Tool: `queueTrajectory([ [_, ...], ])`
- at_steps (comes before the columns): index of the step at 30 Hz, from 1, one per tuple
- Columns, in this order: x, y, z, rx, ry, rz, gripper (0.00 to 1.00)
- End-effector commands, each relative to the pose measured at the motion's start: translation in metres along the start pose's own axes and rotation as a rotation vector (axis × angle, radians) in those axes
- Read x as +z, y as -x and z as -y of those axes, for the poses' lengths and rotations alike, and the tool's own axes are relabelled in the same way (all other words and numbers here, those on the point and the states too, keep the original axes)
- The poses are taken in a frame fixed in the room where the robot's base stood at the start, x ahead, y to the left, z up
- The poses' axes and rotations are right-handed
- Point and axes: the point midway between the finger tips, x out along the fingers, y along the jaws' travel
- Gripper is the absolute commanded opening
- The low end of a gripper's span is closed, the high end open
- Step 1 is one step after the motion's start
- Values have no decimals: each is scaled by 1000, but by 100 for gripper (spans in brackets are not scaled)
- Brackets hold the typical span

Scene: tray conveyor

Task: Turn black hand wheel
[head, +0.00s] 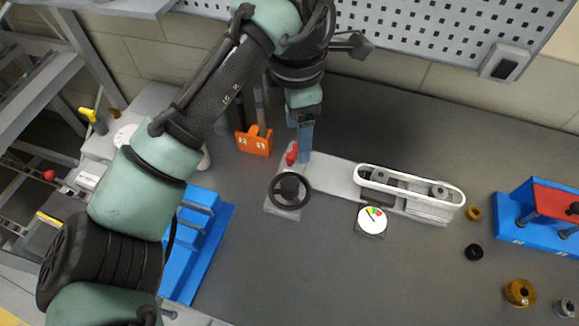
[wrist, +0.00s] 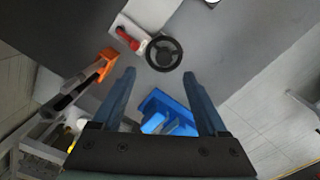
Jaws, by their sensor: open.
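The black hand wheel (head: 290,190) sits on a grey block at the left end of a pale mechanism plate in the head view. It also shows in the wrist view (wrist: 164,53), ahead of the fingertips. A red handle (head: 291,153) stands just behind the wheel, and it shows in the wrist view (wrist: 127,38) left of the wheel. My gripper (head: 304,138) points down behind the red handle in the head view. In the wrist view its two blue fingers (wrist: 158,82) are spread wide with nothing between the tips. The gripper is apart from the wheel.
The plate carries a white belt loop (head: 410,186), with a round dial gauge (head: 371,221) in front. An orange block (head: 255,141) stands left of my gripper. A blue fixture (head: 198,240) lies left of the wheel. Small rings and a blue-red stand (head: 540,215) are at the right.

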Motion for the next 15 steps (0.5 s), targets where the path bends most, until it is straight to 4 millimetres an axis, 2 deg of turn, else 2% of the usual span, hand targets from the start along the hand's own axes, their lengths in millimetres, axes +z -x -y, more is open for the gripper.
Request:
queueTrajectory([
  [3, -14, -6, 4, -42, 70, -42, 76],
  [8, -16, -26, 7, -51, 81, -46, 76],
  [15, -17, -79, 10, -51, 79, -43, 76],
])
